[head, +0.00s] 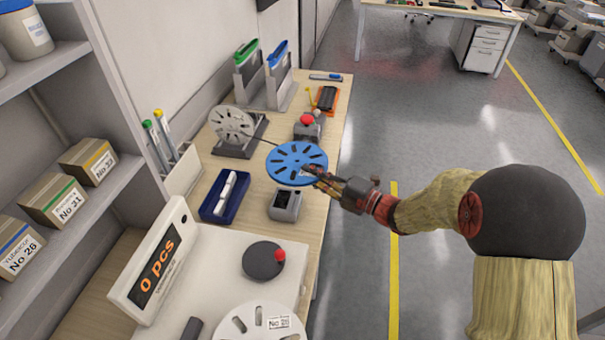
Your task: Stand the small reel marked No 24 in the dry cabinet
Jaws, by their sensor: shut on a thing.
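My gripper (322,178) is shut on the edge of a blue reel (290,157) with dark slots. The reel is held roughly flat above the bench, and a white label shows on it near the fingers, too small to read. A white reel (240,328) with a "No" label lies at the bottom edge, partly cut off; its number is unclear. Another pale reel (232,122) stands upright in a dark holder at the back left. I cannot pick out the dry cabinet in this view.
The bench (206,166) carries a counter (150,262) reading "0 pcs", a blue tray (213,210), a grey holder (284,214) and a red-topped device (306,131). A shelf (85,205) with numbered boxes stands left. Floor (425,130) to the right is open.

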